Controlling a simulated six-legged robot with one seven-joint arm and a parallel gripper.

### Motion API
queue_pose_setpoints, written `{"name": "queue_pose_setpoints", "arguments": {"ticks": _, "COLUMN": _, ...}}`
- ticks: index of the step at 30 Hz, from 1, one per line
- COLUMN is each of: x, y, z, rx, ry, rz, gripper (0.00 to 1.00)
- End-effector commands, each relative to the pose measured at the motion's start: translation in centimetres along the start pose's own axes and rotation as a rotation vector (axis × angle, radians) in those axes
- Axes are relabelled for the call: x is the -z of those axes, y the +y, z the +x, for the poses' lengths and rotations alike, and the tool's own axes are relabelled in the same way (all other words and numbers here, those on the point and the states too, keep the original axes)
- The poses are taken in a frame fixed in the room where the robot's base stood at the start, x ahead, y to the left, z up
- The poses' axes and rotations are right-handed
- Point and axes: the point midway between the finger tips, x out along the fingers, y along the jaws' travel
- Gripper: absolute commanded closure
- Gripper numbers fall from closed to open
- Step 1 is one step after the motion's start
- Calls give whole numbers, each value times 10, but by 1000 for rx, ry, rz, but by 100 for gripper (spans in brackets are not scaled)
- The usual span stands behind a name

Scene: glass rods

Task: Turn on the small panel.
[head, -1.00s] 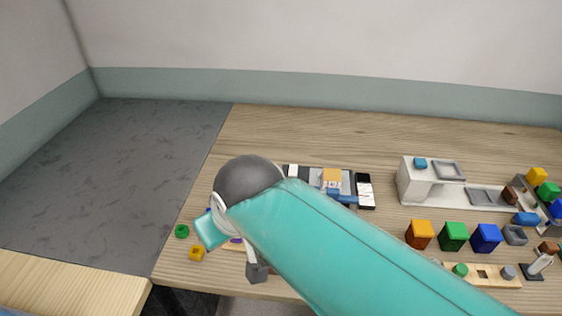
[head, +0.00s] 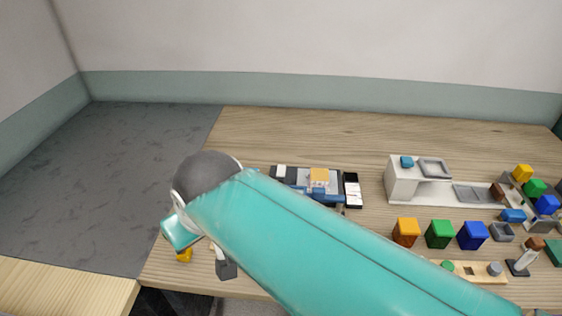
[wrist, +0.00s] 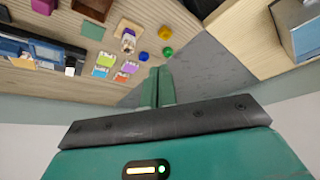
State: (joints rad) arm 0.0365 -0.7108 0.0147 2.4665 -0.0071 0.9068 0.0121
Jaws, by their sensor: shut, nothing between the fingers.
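A low dark device (head: 318,185) with white, orange and blue parts lies mid-table in the head view. A slim black-and-white piece (head: 352,190) stands at its right end. I cannot tell for certain which part is the small panel. The head view shows my arm crossing in front of the table, with its wrist end left of the device; my fingers are not clear there. In the wrist view my gripper (wrist: 157,88) has its two teal fingers together and empty, apart from all objects. A blue-and-dark unit (wrist: 22,45) with a white-topped piece (wrist: 70,66) lies at the upper left.
Orange (head: 405,232), green (head: 440,234) and blue (head: 472,236) blocks stand right of my arm. A white stand (head: 402,180) is behind them. The table's back strip is clear.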

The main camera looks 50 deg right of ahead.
Motion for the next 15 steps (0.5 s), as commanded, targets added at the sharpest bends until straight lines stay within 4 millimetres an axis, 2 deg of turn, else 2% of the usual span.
{"name": "queue_pose_setpoints", "arguments": {"ticks": 5, "x": 44, "y": 35, "z": 8, "rx": -99, "ry": -64, "rz": 111, "gripper": 100}}
{"name": "queue_pose_setpoints", "arguments": {"ticks": 8, "x": 74, "y": 65, "z": 18, "rx": -155, "ry": -109, "rz": 191, "gripper": 100}}
{"name": "queue_pose_setpoints", "arguments": {"ticks": 11, "x": 101, "y": 99, "z": 31, "rx": -199, "ry": -150, "rz": 273, "gripper": 100}}
{"name": "queue_pose_setpoints", "arguments": {"ticks": 15, "x": 130, "y": 156, "z": 55, "rx": -241, "ry": -206, "rz": 396, "gripper": 100}}
